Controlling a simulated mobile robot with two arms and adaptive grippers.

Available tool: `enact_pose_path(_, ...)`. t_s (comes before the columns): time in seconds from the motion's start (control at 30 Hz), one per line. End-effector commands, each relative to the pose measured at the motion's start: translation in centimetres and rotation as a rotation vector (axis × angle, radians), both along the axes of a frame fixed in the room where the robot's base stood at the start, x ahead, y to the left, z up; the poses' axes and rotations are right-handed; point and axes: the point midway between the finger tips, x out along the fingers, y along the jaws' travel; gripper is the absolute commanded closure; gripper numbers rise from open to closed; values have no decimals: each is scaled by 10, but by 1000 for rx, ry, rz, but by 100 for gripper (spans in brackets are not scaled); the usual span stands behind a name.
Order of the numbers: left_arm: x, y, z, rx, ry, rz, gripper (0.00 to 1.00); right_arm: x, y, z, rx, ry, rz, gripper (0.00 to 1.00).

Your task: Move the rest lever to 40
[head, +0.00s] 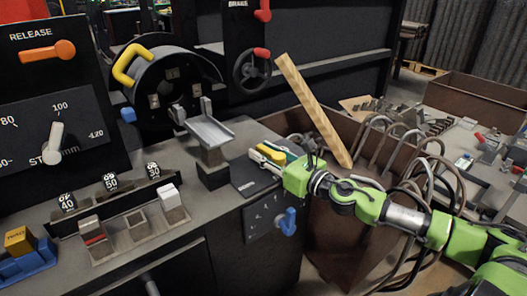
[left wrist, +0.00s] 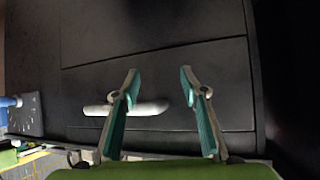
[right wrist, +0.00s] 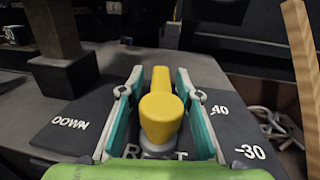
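The rest lever is yellow with a round knob and shows in the right wrist view (right wrist: 161,115). It stands over a dark plate (right wrist: 85,110) marked DOWN, REST, 40 and 30, and it points away from the camera. The 40 mark (right wrist: 219,110) is to the right of the lever. My right gripper (right wrist: 160,72) is open, with one finger on each side of the lever and small gaps beside it. In the head view my right gripper (head: 268,155) is over the plate. My left gripper (left wrist: 161,72) is open and empty, facing a dark cabinet front with a pale handle (left wrist: 125,108).
A wooden stick (head: 315,110) leans up from a brown bin beside my right gripper. A metal channel on a post (head: 208,130) stands left of the plate. A blue knob (head: 288,221) is on the front face below. Several small blocks and switches line the left console.

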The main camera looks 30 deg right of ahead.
Motion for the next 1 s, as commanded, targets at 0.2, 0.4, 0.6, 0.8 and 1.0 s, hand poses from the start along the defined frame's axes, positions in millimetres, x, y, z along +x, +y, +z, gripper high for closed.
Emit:
enact_pose_path(0.2, 0, 0, 0, 0, 0, 0, 60, 0, 0, 0, 0, 0, -1, 100)
enact_pose_path(0.4, -1, 0, 0, 2, 8, 0, 60, 0, -1, 1, 0, 0, -4, 100)
enact_pose_path(0.6, -25, 9, -20, 31, 142, 9, 60, 0, -2, 3, 1, -1, -22, 100)
enact_pose_path(0.8, -79, 27, -49, 86, 397, 29, 60, 1, -4, 4, 3, 0, -59, 100)
enact_pose_path(1.0, -139, 45, -61, 136, 644, 49, 60, 1, -7, 5, 2, -1, -110, 100)
